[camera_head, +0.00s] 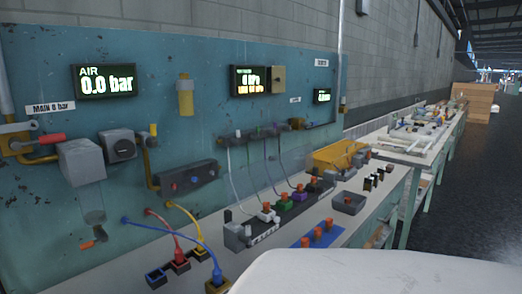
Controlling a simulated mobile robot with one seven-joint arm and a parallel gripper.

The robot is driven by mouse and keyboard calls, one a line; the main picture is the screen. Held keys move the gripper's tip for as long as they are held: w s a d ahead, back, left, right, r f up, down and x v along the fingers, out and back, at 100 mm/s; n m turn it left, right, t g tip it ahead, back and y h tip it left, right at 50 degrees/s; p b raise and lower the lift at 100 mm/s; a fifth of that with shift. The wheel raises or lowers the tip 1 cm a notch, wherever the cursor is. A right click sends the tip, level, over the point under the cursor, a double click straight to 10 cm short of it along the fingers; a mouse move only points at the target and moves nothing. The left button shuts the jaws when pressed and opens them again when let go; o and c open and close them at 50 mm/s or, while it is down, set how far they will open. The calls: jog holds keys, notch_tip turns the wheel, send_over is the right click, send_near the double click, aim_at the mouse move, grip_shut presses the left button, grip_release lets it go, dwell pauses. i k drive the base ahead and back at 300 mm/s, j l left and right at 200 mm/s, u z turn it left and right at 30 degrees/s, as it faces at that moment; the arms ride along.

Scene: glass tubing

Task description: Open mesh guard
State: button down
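I cannot clearly make out a mesh guard in the head view. A small see-through part (93,203) hangs low on the blue panel at the left, with an orange-handled fitting (94,238) below it. A yellow bin-like piece (334,156) stands at the back of the bench, too small to tell whether it has mesh. My gripper is not in view.
The blue panel (215,60) carries an "AIR 0.0 bar" display (104,81), a red-handled valve (50,138) and grey boxes (82,160). Coloured hoses and connectors crowd the near bench. A second bench (410,150) runs back; dark floor (490,190) lies open at right.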

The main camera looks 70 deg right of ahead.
aim_at(340, 149)
jog(key=z, duration=2.7)
jog(key=i+l, duration=1.55)
jog(key=i+j+u, duration=0.1)
jog(key=i, duration=1.1)
